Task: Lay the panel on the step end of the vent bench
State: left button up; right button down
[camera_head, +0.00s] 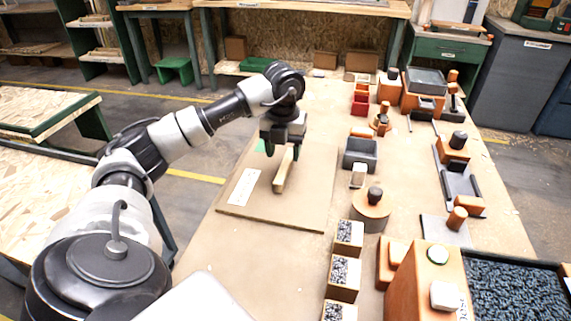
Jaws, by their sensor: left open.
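My left gripper (281,153) points down over the flat brown board on the bench and is open. A short pale wooden bar (283,176) stands or lies at its fingers; I cannot tell whether they touch. The thin brown board (285,207) lies flat on the bench (302,107), and a white dotted strip (243,187) lies on its left part. A small green piece (262,147) shows just left of the gripper. I cannot tell for sure which piece is the panel or which end is the step end. My right gripper is out of view.
Open boxes of dark bits (343,271) stand right of the board. A dark grey block (360,153), a round wooden base with a black knob (371,207) and a tray of dark granules (515,290) crowd the right side. Bare bench lies behind the board.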

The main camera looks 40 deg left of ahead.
aim_at(285, 164)
pick_arm(q)
jog(key=f, duration=0.5)
jog(key=shift+w, duration=0.2)
jog(key=shift+r, duration=0.15)
grip_shut()
